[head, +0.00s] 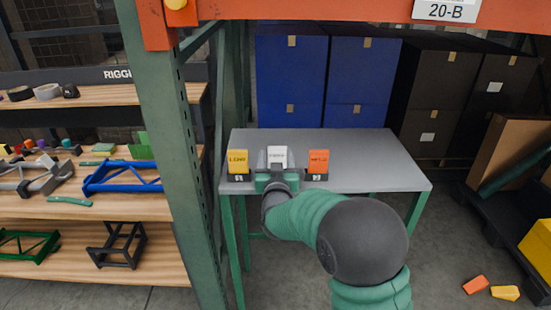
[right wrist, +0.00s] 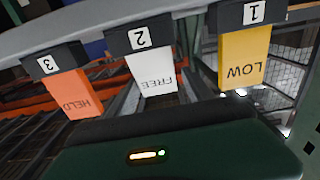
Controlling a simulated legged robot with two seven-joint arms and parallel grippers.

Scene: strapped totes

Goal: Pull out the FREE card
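The white FREE card (head: 277,153) stands upright at the middle of three black holders on the grey table (head: 350,155). In the right wrist view the FREE card (right wrist: 153,72) appears upside down in the holder numbered 2 (right wrist: 140,36). My right gripper (head: 277,162) is in front of it and open, with one finger on each side of the card. A gap shows between card and fingers in the right wrist view. The gripper hides the middle holder in the head view. My left gripper is not in view.
A yellow LOW card (head: 237,160) stands left of the FREE card, and an orange HELD card (head: 318,160) stands right. A green rack post (head: 165,140) rises left of the table. Blue boxes (head: 290,80) stand behind. The table's right side is clear.

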